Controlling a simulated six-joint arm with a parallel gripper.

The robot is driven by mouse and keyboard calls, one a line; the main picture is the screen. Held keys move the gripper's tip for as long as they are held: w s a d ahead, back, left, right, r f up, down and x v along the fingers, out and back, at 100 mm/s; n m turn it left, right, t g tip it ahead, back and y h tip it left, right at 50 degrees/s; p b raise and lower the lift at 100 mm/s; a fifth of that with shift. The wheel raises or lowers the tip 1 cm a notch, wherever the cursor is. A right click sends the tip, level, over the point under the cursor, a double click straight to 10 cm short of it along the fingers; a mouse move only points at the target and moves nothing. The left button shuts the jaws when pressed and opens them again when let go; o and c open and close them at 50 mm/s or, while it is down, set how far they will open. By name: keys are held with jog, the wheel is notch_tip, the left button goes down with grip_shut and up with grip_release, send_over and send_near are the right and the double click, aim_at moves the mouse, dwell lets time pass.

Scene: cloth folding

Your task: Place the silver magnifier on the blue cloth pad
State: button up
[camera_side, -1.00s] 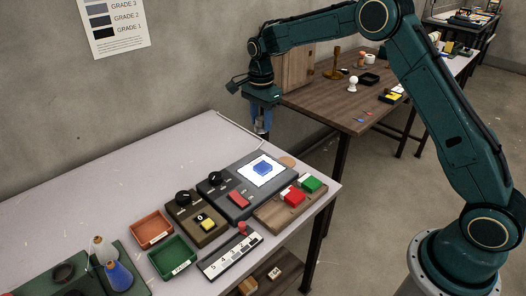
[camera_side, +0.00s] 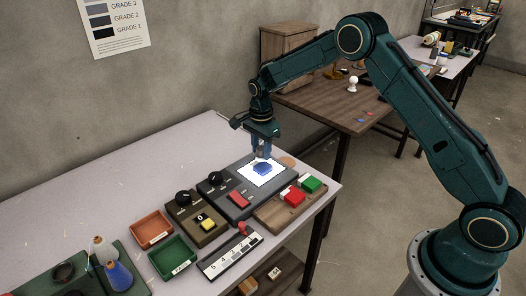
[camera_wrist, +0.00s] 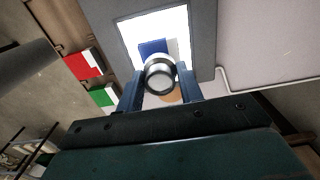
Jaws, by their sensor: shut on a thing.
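The silver magnifier (camera_wrist: 160,75) is a short round metal piece with a pale lens. In the wrist view it sits between the two blue fingers of my gripper (camera_wrist: 160,86), which is shut on it. The blue cloth pad (camera_side: 262,169) lies on a lit white panel (camera_side: 277,177). In the wrist view the blue pad (camera_wrist: 152,48) shows just beyond the magnifier, which partly covers it. My gripper (camera_side: 261,154) points down over the lit panel, close above the pad. Whether the magnifier touches the pad cannot be told.
The lit panel is in a dark grey box (camera_side: 227,206) with a knob and red button. A wooden board (camera_side: 276,211) with red and green blocks stands right of it. An orange tray (camera_side: 152,229) and green tray (camera_side: 172,258) are at left. The table's back left is clear.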

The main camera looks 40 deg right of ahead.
aim_at(261, 148)
jog(key=shift+f, duration=1.3)
jog(key=shift+f, duration=0.15)
jog(key=o, duration=1)
notch_tip(261, 148, up, 12)
jog(key=shift+f, duration=0.1)
jog(key=shift+r, duration=0.3)
